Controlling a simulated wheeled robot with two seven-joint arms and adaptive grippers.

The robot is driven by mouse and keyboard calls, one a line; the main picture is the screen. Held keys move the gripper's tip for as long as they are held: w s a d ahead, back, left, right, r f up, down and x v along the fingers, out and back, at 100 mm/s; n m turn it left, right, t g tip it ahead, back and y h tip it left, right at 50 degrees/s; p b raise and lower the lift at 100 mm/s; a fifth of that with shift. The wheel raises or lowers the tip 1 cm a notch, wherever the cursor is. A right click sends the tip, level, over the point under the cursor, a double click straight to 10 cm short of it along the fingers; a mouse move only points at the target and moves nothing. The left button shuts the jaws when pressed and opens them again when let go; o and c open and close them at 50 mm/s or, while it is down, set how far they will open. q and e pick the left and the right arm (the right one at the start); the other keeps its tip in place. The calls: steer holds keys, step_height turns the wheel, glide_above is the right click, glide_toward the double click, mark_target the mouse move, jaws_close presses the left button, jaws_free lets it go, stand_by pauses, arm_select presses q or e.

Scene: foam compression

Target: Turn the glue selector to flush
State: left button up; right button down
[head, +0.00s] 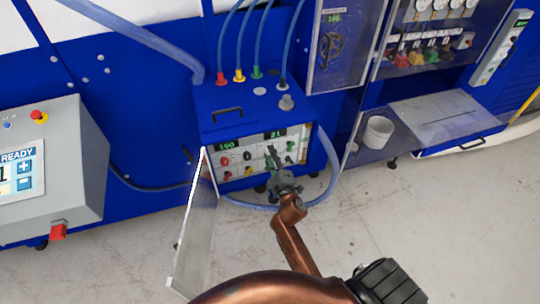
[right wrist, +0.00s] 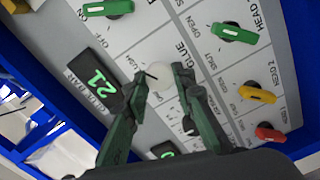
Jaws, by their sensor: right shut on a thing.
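The blue glue unit (head: 235,122) stands at the centre of the head view, its front control panel facing me. In the right wrist view the panel carries the label GLUE (right wrist: 183,52) beside a pale round selector (right wrist: 161,76) with a dark pointer mark. My right gripper (head: 273,158) reaches the panel, and in the right wrist view its two green fingers (right wrist: 162,80) are shut on the selector from both sides. The fingers hide part of the selector and nearby lettering, so I cannot read its setting. My left gripper is not in view.
A clear door (head: 192,240) hangs open left of my right arm. Green (right wrist: 235,33), yellow (right wrist: 258,93) and red (right wrist: 270,133) knobs sit near the fingers. A blue hose (head: 332,165) loops at the unit's right. A white cup (head: 378,131) stands further right.

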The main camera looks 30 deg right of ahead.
steer(key=shift+f, duration=0.1)
steer(key=c, duration=1.6)
jaws_free()
steer(key=v, duration=0.7)
steer(key=shift+s+a, duration=0.1)
steer(key=shift+s, duration=0.2)
